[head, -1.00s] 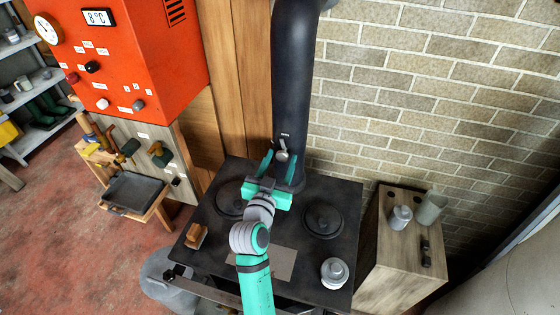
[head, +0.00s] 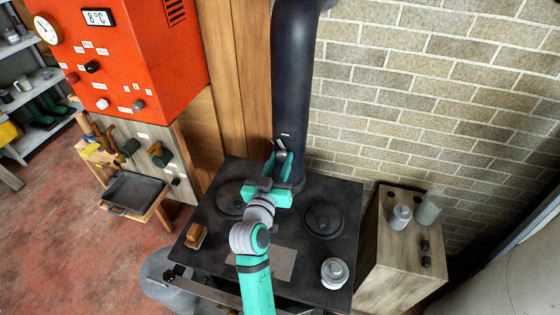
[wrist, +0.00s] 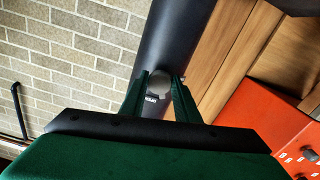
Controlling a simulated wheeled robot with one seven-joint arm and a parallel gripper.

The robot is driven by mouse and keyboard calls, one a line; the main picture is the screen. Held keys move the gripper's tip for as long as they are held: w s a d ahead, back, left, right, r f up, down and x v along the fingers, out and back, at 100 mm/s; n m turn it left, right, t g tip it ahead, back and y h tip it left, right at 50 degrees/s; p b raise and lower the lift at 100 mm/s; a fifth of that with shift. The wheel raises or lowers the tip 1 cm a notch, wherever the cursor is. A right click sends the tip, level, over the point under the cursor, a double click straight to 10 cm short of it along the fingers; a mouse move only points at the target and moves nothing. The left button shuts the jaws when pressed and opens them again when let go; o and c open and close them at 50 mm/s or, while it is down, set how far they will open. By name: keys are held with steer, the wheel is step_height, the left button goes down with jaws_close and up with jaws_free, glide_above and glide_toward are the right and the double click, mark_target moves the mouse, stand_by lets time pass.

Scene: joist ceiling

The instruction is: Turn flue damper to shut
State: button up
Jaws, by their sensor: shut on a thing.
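The dark flue pipe (head: 294,70) rises from the back of the black stove top (head: 335,255). The flue damper handle (head: 282,145) is a small grey metal piece low on the front of the pipe, mostly hidden by the fingers. My green gripper (head: 279,160) is shut on it. In the wrist view the round grey end of the damper handle (wrist: 158,88) lies between the two fingers of my gripper (wrist: 159,80). A small pale label sits on the pipe beside it, too small to read. How far the damper is turned I cannot tell.
Two round hotplates (head: 323,220) and a grey lidded pot (head: 335,272) are on the stove top. A wooden cabinet (head: 400,245) with canisters stands to the right. A red control cabinet (head: 120,60) and a dark tray (head: 135,192) are to the left. A brick wall (head: 440,90) is behind.

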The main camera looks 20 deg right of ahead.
steer(key=n, duration=0.6)
steer(key=shift+d+n, duration=0.1)
steer(key=shift+n, duration=0.2)
steer(key=n, duration=0.6)
stand_by(0.4)
steer(key=o, duration=1.1)
steer(key=shift+c, duration=0.2)
steer(key=v, duration=1.1)
